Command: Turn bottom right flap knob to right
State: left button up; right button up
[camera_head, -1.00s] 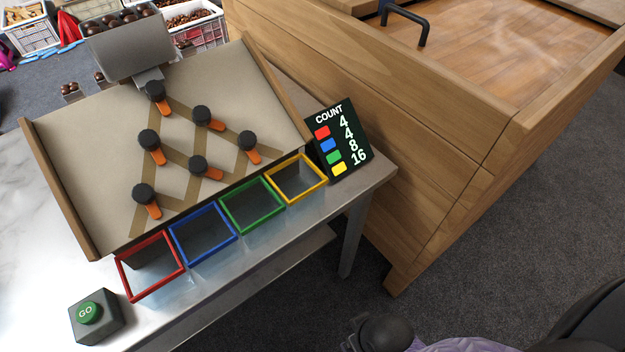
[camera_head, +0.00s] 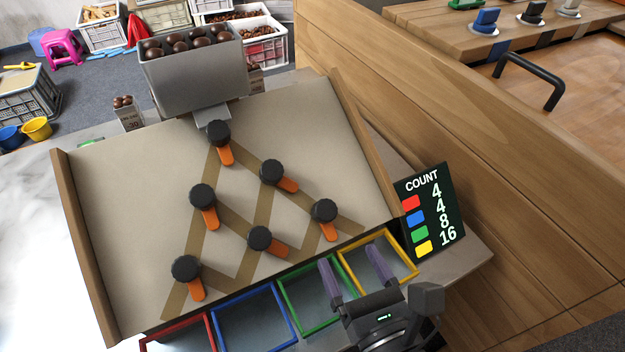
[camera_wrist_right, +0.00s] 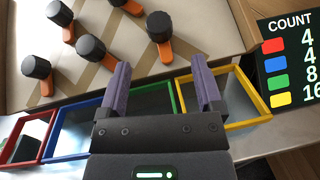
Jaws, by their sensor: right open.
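The bottom right flap knob (camera_head: 324,211) is a black round knob with an orange flap (camera_head: 329,232) pointing down and slightly right. It sits at the right end of the lowest knob row on the tilted beige board (camera_head: 110,220). In the right wrist view the same knob (camera_wrist_right: 159,26) is ahead of the fingers, at the top centre. My right gripper (camera_head: 349,258) is open and empty, its purple fingers apart, below and slightly right of the knob, over the green and yellow bins. It does not touch the knob. My left gripper is not in view.
Other black knobs with orange flaps, such as the bottom middle one (camera_head: 260,238), stand on the board. Red, blue, green and yellow bins (camera_head: 411,272) line its lower edge. A COUNT sign (camera_head: 430,215) stands at the right. A chestnut hopper (camera_head: 195,85) is on top.

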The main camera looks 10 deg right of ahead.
aim_at(329, 217)
jog(key=w+p, duration=0.1)
jog(key=w, duration=0.1)
jog(key=w+a+p, duration=0.1)
jog(key=w+p, duration=0.1)
jog(key=w, duration=0.1)
jog(key=w+p, duration=0.1)
jog(key=w, duration=0.2)
jog(key=shift+w+a+r, duration=0.15)
jog(key=shift+w+a, duration=0.1)
jog(key=shift+a, duration=0.1)
jog(key=shift+w, duration=0.2)
jog(key=c, duration=0.9)
grip_shut()
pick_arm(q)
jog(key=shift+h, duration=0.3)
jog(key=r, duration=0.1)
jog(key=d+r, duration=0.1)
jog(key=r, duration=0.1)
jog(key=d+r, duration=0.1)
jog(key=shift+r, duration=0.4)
